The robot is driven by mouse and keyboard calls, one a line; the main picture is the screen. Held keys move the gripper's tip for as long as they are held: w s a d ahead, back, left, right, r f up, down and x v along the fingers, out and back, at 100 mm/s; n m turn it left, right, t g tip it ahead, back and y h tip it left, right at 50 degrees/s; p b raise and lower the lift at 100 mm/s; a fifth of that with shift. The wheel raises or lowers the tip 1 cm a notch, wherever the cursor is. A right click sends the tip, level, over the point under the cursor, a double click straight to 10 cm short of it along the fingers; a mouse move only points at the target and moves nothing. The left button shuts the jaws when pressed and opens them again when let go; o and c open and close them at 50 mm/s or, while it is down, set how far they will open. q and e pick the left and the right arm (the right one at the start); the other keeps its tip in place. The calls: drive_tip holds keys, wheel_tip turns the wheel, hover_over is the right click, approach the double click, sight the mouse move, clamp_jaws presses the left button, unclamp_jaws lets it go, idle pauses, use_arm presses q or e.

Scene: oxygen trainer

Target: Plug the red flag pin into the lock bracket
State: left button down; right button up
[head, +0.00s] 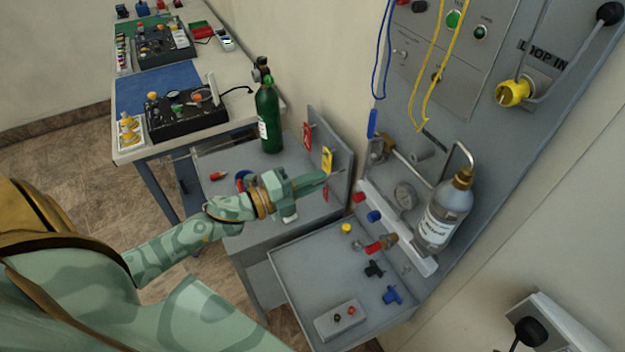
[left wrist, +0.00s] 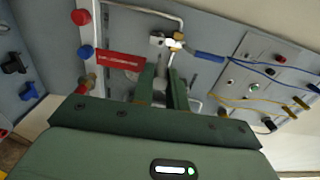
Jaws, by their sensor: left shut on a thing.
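My left gripper (head: 322,180) reaches in from the left above the grey side table. It is shut on the red flag pin; the red flag (left wrist: 120,60) sticks out to the left of the fingers (left wrist: 165,85) in the left wrist view. In the head view a small part of the red flag (head: 325,193) shows below the fingertips. The pin's shaft is hard to make out. A small metal block (left wrist: 157,38) by a brass fitting (left wrist: 175,43) lies ahead of the fingers; I cannot tell whether it is the lock bracket. My right gripper is not in view.
An upright grey plate (head: 340,150) carries another red tag (head: 307,137) and a yellow tag (head: 327,159). A green cylinder (head: 268,120) stands behind. A grey tray (head: 300,275) holds loose fittings.

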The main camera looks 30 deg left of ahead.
sight(337, 172)
use_arm(q)
drive_tip(key=shift+w+d+r, duration=0.1)
drive_tip(key=shift+w+d, duration=0.2)
drive_tip(key=shift+w, duration=0.25)
drive_tip(key=x, duration=0.3)
drive_tip(key=shift+w+d, duration=0.15)
drive_tip(key=shift+w, duration=0.05)
drive_tip(key=shift+w+d, duration=0.25)
drive_tip(key=shift+w, duration=0.2)
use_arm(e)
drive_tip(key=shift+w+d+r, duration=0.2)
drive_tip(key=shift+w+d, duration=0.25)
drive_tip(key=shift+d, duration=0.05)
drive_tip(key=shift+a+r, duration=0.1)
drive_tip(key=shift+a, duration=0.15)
use_arm(q)
drive_tip(key=shift+p, duration=0.35)
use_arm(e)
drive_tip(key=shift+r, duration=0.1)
use_arm(q)
drive_tip(key=shift+w+d, duration=0.15)
drive_tip(key=shift+w, duration=0.1)
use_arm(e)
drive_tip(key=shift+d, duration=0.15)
use_arm(q)
drive_tip(key=shift+x, duration=2.4)
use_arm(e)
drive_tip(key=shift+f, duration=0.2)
